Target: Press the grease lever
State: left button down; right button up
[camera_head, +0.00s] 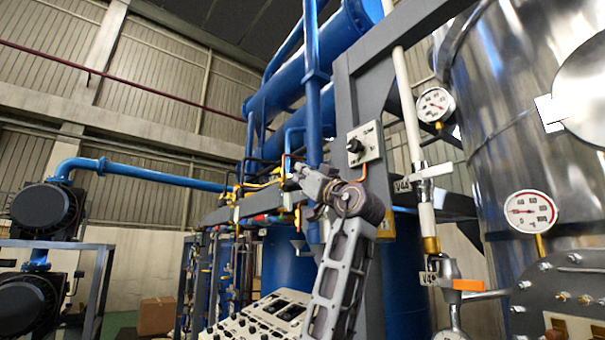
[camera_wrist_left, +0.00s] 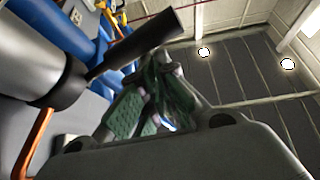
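My left gripper (camera_head: 296,174) is at the end of my left arm, which rises from the bottom middle of the head view. It is in front of the blue pipework and left of the grey post. In the left wrist view its two fingers with green pads (camera_wrist_left: 155,68) come together at the tips, and nothing shows between them. A black rod (camera_wrist_left: 135,45) sticks out of a grey cylindrical body (camera_wrist_left: 45,50) close to the fingertips; I cannot tell whether they touch. No part is clearly marked as the grease lever. My right gripper is out of view.
A switch panel with a black knob (camera_head: 354,145) is on the grey post behind my wrist. A white valve (camera_head: 428,173), an orange handle (camera_head: 467,285) and a steel tank (camera_head: 510,150) with gauges stand at the right. A button console (camera_head: 265,318) is below.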

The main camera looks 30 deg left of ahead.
pick_arm(q)
jog(key=shift+w+f, duration=0.1)
jog(key=shift+f, duration=0.6)
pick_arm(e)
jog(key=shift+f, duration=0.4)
